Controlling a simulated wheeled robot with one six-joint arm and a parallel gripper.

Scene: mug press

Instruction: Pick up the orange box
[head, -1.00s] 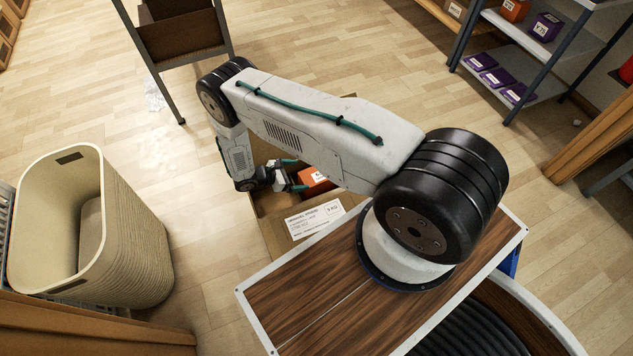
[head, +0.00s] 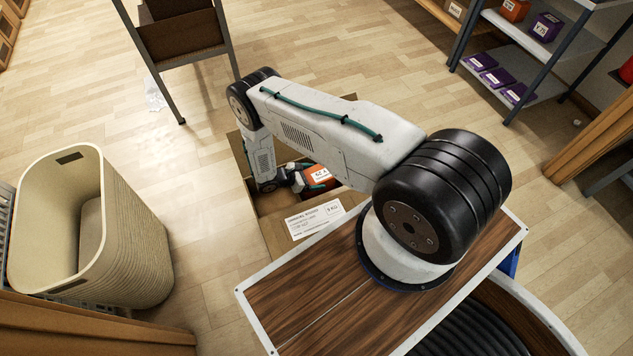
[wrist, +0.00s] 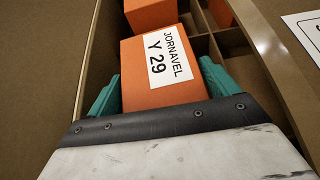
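The orange box (head: 318,173) lies inside a cardboard carton (head: 268,233). In the wrist view the orange box (wrist: 160,65) has a white label reading "JORNAVEL Y 29". My gripper (head: 310,176) reaches down into the carton. Its two teal fingers, spread wide, stand one on each side of the box, and my gripper also shows in the wrist view (wrist: 160,86). The fingers lie very close to the box's sides; no firm hold is visible. The near end of the box is hidden behind my gripper's body.
More orange boxes (wrist: 150,13) lie farther along in the carton, among cardboard dividers (wrist: 230,40). A tall beige basket (head: 130,235) stands at the left. A shelf rack (head: 530,75) with purple and orange boxes is at the upper right. Open floor lies between.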

